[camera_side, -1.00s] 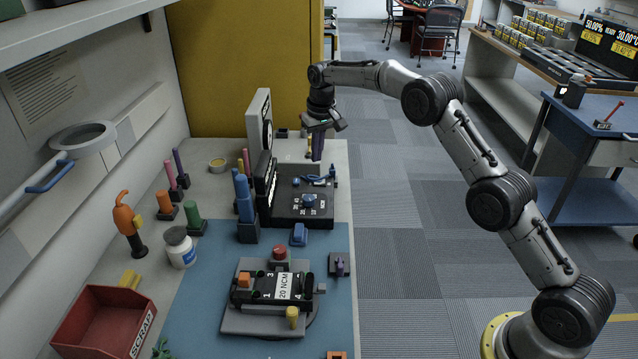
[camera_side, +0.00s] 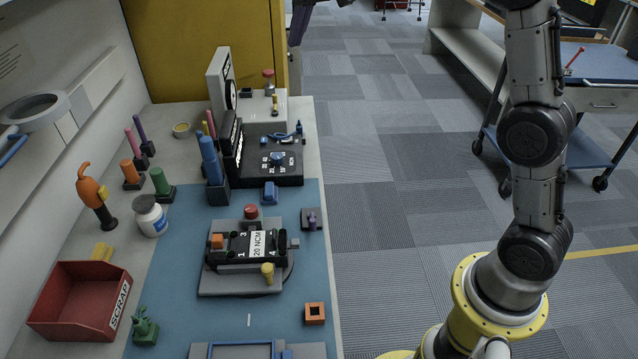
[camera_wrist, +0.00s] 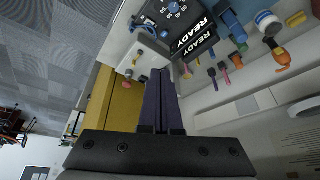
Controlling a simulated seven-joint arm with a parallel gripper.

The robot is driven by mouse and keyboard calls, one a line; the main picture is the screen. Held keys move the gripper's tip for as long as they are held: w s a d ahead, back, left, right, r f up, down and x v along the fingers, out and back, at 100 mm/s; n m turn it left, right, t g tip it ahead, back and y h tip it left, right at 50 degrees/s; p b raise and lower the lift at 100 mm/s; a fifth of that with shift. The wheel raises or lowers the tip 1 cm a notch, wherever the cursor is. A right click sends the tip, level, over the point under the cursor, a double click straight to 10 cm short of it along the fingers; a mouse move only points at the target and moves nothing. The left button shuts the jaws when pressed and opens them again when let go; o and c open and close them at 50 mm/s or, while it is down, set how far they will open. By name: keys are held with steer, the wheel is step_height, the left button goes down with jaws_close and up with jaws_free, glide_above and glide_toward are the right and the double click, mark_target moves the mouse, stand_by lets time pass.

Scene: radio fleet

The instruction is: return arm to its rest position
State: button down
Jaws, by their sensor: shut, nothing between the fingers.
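My gripper (camera_side: 296,40) shows at the top edge of the side view, pointing down near the right edge of the yellow cabinet. Its wrist and part of my arm are cut off above the frame. My lower arm links stand nearly upright at the right. In the wrist view my gripper (camera_wrist: 160,74) has its two dark fingers together, with nothing held. It is up in the air, clear of the bench (camera_side: 180,232) and the things on it.
On the bench are a black fixture (camera_side: 240,250) marked 20 NCM, a black test unit (camera_side: 275,172), a red scrap bin (camera_side: 75,300) and several coloured tools. A yellow cabinet (camera_side: 200,45) stands behind. A blue cart (camera_side: 610,95) is right. Carpet (camera_side: 400,200) between is clear.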

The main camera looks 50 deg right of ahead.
steer(key=s+a+r+n+t, duration=0.1)
steer(key=s+a+r, duration=0.1)
steer(key=s, duration=0.9)
steer(key=s+a+r, duration=0.1)
steer(key=s+r, duration=0.1)
steer(key=s, duration=0.8)
steer(key=s+a+f+n, duration=0.1)
steer(key=s+f, duration=1.3)
steer(key=s, duration=0.1)
steer(key=shift+y, duration=0.3)
